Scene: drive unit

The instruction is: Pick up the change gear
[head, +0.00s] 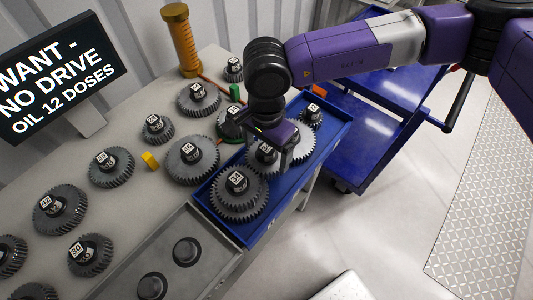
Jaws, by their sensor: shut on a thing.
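Several toothed grey change gears with dark hubs and white number labels are in the head view; I cannot tell which one the task means. My gripper (275,154) points down over the blue tray (337,139) and is shut on the hub of a gear (263,159) in its middle. One finger shows at the right of the hub; the other is mostly hidden. I cannot tell whether this gear rests or is slightly raised. A paler gear (302,146) lies beside and partly behind the gripper. A gear (238,194) sits in the tray's near part, and a small gear (313,115) in its far part.
More gears, such as one (192,161), stand on the grey bench left of the tray. A grey tray (215,246) with dark round posts is in front. A sign (50,75) reads "WANT - NO DRIVE, OIL 12 DOSES". A blue cart (372,135) stands behind at right.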

